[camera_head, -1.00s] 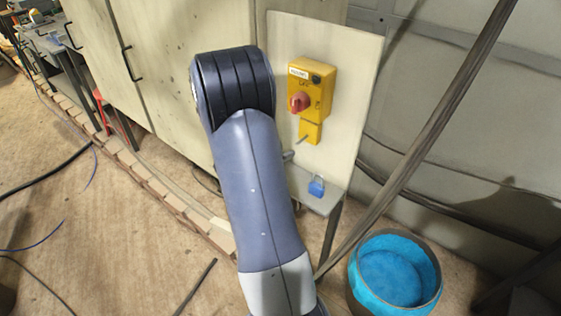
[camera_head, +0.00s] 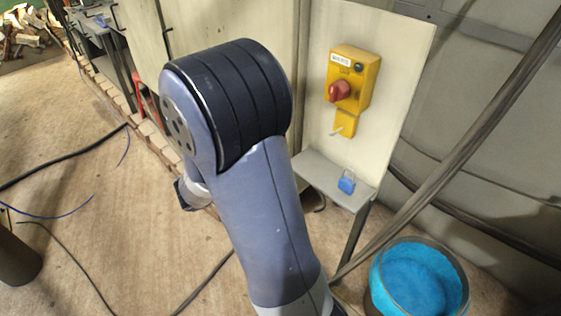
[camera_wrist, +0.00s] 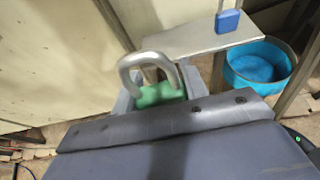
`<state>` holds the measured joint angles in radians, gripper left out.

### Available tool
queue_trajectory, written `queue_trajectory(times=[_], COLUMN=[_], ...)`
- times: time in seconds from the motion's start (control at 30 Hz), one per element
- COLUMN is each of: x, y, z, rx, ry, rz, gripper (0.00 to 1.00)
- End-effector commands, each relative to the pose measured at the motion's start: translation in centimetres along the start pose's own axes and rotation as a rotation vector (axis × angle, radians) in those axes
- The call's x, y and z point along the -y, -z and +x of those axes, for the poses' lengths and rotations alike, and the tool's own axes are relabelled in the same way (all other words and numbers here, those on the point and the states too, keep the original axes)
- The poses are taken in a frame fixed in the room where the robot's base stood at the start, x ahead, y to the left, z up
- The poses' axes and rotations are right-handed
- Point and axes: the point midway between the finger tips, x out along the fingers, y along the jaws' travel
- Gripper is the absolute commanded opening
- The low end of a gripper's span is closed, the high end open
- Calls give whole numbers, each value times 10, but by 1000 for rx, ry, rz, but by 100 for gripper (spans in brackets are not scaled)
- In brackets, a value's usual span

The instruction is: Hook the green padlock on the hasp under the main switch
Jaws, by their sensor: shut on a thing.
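The green padlock (camera_wrist: 158,95) shows in the wrist view with its grey shackle upward. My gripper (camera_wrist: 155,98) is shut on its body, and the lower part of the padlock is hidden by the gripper. In the head view my arm hides the gripper and the green padlock. The main switch (camera_head: 353,79) is a yellow box with a red knob on a pale upright panel. The hasp (camera_head: 343,124) is a yellow plate with a small pale protruding part just below the switch. The padlock is apart from the hasp, which is not visible in the wrist view.
A blue padlock (camera_head: 346,182) stands on a grey shelf (camera_head: 318,172) below the hasp; it also shows in the wrist view (camera_wrist: 227,21). A blue-lined bucket (camera_head: 418,283) stands on the floor at right. A slanting pole (camera_head: 470,128) crosses in front of the right wall.

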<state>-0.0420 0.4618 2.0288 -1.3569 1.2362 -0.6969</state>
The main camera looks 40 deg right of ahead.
Motion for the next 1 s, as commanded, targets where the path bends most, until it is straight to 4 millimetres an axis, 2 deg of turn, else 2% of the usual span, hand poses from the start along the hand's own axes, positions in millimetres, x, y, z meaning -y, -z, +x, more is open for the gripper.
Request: queue_trajectory(times=[0.1, 0.3, 0.7, 1.0], x=[-1, 0, 0, 0], y=[5, 6, -11, -10], z=[-11, -20, -28, -28], rx=[0, 0, 0, 0], ry=[-4, -1, -1, -1], rz=[1, 1, 1, 1], gripper=[16, 16, 16, 16])
